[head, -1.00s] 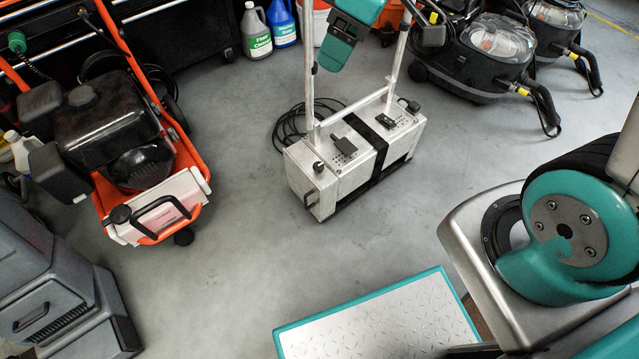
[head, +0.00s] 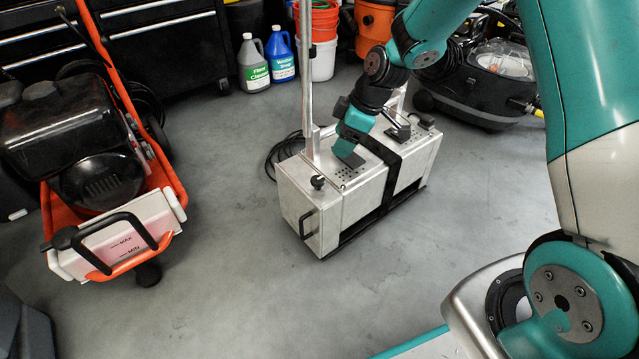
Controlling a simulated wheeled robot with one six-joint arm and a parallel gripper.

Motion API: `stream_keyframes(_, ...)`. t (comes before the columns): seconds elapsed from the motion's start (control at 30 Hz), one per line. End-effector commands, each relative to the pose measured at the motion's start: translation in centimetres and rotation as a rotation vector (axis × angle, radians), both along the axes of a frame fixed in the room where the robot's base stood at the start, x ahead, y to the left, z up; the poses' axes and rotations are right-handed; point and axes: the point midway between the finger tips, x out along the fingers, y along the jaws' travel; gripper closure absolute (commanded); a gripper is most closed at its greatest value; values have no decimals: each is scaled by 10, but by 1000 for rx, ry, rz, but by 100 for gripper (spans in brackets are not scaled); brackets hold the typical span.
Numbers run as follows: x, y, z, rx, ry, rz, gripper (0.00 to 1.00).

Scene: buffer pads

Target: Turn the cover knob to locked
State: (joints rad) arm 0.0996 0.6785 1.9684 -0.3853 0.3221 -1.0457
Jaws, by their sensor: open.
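The silver box-shaped machine (head: 322,205) stands on the floor at the centre, with a black strap (head: 386,188) around its middle. A small black knob (head: 317,182) sits upright on the left end of its top, and another dark knob (head: 427,120) is at the far right end. I cannot tell from the picture which one is the cover knob, or how it is turned. My gripper (head: 351,158) is open, pointing down close over the perforated top between the left knob and the strap. It hides part of the top there; contact cannot be told.
Upright metal posts (head: 307,85) rise from the machine beside my gripper. An orange-framed machine (head: 112,240) with a pink-filled tank stands at left. Jugs and buckets are behind, and black vacuum cleaners (head: 480,95) at back right. Floor in front is clear.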

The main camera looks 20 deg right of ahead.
Motion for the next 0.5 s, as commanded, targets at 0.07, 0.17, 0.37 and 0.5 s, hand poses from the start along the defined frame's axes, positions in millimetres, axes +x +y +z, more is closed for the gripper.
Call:
stream_keyframes(0.07,3,7,-25,1,1,2,36)
stream_keyframes(0.17,7,15,-47,0,3,1,36)
stream_keyframes(0.37,15,30,-88,0,2,0,36)
stream_keyframes(0.5,19,39,-110,0,0,0,36)
